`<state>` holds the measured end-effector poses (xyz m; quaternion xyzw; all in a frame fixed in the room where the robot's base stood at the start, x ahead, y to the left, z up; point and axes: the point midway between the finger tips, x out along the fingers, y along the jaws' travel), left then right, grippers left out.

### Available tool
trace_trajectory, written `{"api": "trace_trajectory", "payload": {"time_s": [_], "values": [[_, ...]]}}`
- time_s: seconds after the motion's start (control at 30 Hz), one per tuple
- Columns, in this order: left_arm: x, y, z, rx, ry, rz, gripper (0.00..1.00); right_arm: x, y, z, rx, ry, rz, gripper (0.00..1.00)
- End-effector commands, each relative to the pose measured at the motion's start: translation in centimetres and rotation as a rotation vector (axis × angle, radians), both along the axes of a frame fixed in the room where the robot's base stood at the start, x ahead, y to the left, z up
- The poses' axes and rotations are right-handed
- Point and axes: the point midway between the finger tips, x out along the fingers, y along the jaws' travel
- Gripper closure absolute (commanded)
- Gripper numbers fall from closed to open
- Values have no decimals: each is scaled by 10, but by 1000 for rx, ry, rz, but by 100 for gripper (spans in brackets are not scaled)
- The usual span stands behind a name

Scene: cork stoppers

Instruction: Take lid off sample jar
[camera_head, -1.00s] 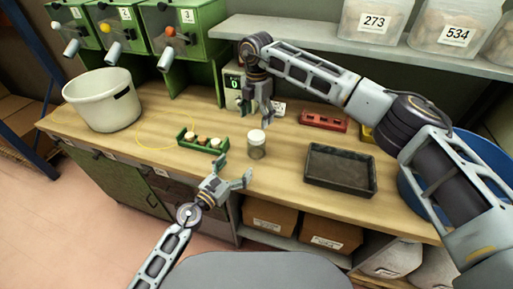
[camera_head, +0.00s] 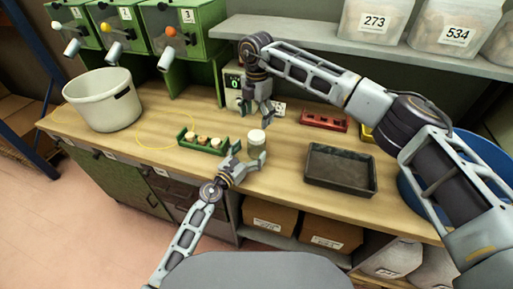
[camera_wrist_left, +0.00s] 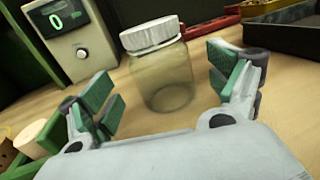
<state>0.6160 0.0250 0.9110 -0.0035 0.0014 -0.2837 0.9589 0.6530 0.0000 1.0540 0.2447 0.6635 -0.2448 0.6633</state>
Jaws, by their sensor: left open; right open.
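The sample jar (camera_head: 257,151) is clear glass and stands upright on the wooden bench with its white lid (camera_head: 257,136) on. In the left wrist view the jar (camera_wrist_left: 162,82) and its white ridged lid (camera_wrist_left: 150,34) lie ahead, between my spread fingers. My left gripper (camera_head: 243,161) is open just in front of the jar, and its green pads show in the left wrist view (camera_wrist_left: 165,90). It does not hold the jar. My right gripper (camera_head: 257,106) is open, pointing down above the bench behind the jar, and empty.
A green rack (camera_head: 203,143) with several stoppers stands left of the jar. A dark tray (camera_head: 340,184) lies to the right. A red block (camera_head: 323,122) and a display box (camera_head: 234,88) are behind. A white bucket (camera_head: 103,100) stands at the left.

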Motion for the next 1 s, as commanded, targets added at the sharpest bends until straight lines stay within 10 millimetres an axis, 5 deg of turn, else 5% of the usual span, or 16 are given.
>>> {"api": "trace_trajectory", "payload": {"time_s": [0.4, 0.9, 1.0], "values": [[31, -20, 0, 0, 0, -1, 10, 0, 0, 0, 0, 0, 0, 26], [37, -25, 0, 0, 0, -1, 10, 0, 0, 0, 0, 0, 0, 26], [37, -25, 0, 0, 0, -1, 21, 0, 0, 0, 0, 0, 0, 26]]}}
